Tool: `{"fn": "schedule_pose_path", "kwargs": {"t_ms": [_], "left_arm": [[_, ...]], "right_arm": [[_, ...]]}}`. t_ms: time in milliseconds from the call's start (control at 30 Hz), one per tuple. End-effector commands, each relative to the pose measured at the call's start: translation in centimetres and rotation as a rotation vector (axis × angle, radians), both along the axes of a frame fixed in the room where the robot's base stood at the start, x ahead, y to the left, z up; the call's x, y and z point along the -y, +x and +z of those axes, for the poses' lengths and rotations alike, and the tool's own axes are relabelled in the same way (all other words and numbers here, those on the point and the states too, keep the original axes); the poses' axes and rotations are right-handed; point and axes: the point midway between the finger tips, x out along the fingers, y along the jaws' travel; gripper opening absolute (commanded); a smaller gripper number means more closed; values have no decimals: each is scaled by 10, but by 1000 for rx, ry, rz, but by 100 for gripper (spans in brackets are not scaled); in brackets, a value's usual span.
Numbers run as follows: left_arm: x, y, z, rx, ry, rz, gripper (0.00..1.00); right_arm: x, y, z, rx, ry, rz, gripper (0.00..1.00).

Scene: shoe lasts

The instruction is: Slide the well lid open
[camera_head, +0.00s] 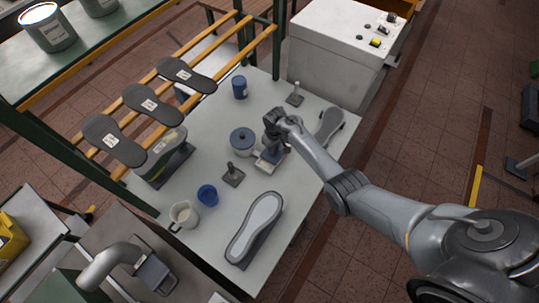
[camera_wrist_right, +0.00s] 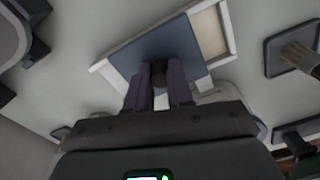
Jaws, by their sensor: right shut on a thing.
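The well (camera_head: 262,168) is a small pale rectangular tray on the table, mostly under my right gripper (camera_head: 269,150) in the head view. In the wrist view, its white frame (camera_wrist_right: 228,30) surrounds a flat blue-grey lid (camera_wrist_right: 178,42). The lid covers most of the well, and a cream strip of the inside (camera_wrist_right: 208,32) shows at the right end. My right gripper (camera_wrist_right: 159,76) is shut on the lid's small dark knob, which is largely hidden between the fingers. My left gripper is not in view.
A blue lidded pot (camera_head: 242,141) stands beside the well. A brush on a plate (camera_head: 233,175), blue cup (camera_head: 207,194), white jug (camera_head: 183,214) and upturned shoe last (camera_head: 256,228) share the table (camera_head: 215,237). Soles (camera_head: 152,105) lie on a yellow rack behind.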

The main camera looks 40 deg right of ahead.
Motion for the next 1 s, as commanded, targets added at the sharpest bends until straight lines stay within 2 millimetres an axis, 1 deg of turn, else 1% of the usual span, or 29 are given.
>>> {"fn": "schedule_pose_path", "kwargs": {"t_ms": [33, 100, 200, 300, 567, 600, 733, 767, 1000], "left_arm": [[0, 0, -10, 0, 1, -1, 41], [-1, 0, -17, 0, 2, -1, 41], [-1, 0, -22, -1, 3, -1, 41], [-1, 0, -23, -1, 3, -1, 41], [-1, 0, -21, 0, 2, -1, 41], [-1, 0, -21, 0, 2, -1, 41], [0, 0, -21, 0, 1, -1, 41], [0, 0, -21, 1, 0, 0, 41], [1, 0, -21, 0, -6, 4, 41]], "right_arm": [[14, 4, -4, 1, -2, -5, 0], [28, 8, -5, 1, -2, -3, 0], [42, 12, -3, 1, 0, -2, 0], [47, 13, -1, 1, 1, 0, 0], [49, 13, -1, 3, 0, -3, 0], [49, 13, -1, 4, 0, -3, 26], [48, 13, -1, 3, 0, -3, 46], [48, 13, -1, 3, 0, -2, 48], [47, 13, 0, 2, 1, 0, 48]]}}
